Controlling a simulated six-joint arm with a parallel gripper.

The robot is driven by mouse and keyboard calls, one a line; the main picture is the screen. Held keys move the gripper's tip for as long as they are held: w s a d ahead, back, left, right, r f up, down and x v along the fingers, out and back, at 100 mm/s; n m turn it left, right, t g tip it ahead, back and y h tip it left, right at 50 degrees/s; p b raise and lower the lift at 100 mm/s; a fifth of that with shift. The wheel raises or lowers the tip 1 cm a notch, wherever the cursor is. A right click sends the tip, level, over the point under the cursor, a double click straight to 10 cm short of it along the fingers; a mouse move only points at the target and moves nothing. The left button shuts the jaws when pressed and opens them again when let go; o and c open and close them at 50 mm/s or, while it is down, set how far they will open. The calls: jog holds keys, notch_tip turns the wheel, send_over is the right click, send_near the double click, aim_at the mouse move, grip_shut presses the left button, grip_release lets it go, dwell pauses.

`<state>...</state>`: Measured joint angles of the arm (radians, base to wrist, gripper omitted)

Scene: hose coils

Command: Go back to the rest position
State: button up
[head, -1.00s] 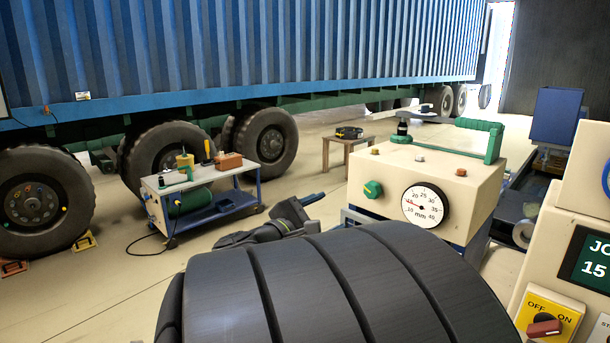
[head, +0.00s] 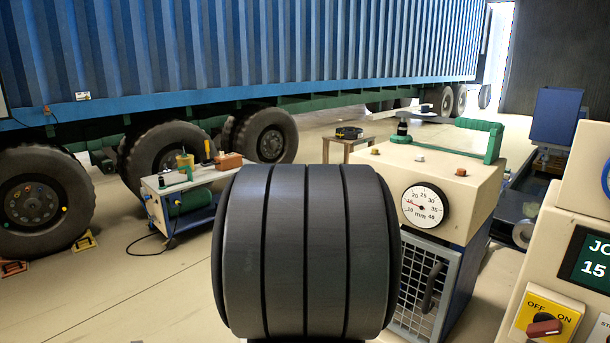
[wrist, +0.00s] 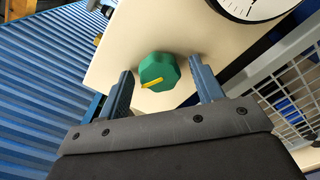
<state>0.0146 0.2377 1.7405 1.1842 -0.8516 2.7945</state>
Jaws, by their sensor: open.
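My gripper (wrist: 160,88) is open in the wrist view. Its two fingers stand apart, and a green knob (wrist: 158,71) with a yellow pointer shows between them, on the cream front of the machine. I cannot tell how far the fingertips are from the knob. In the head view my dark ribbed arm stands upright in the middle, hiding my gripper and the knob. The cream machine (head: 463,181) with its round mm dial (head: 426,205) is just right of my arm.
A tool cart (head: 190,185) stands left of my arm, with a small table (head: 347,140) behind. A control panel (head: 560,270) with a yellow OFF/ON switch fills the right edge. A mesh door (head: 412,285) is under the machine. The floor at front left is open.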

jog(key=n, duration=1.2)
jog(key=shift+n, duration=0.4)
dwell(1.7)
